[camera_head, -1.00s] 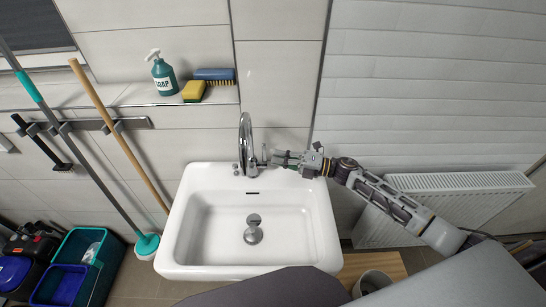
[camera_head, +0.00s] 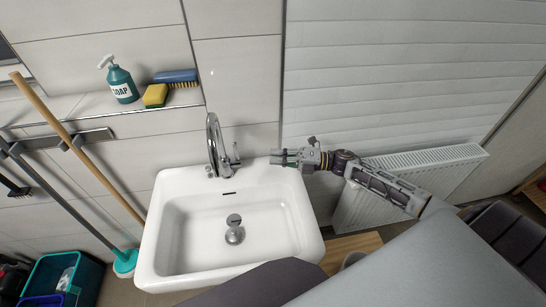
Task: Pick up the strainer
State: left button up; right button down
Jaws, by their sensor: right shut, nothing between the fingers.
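The strainer (camera_head: 234,235) is a small round grey metal piece at the drain in the middle of the white sink (camera_head: 155,243). A raised part stands above its round base. My right gripper (camera_head: 277,158) is over the sink's back right corner, to the right of the faucet. It is up and to the right of the strainer, well apart from it. Its fingers are shut and empty, pointing left. My left gripper is not in view.
The chrome faucet (camera_head: 214,143) rises from the sink's back rim. A soap bottle (camera_head: 121,81), sponge (camera_head: 155,95) and brush (camera_head: 176,77) stand on the ledge. A radiator (camera_head: 421,170) is behind my right arm. The basin's interior is open and clear around the strainer.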

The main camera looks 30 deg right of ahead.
aim_at(234, 235)
jog(key=k, duration=1.45)
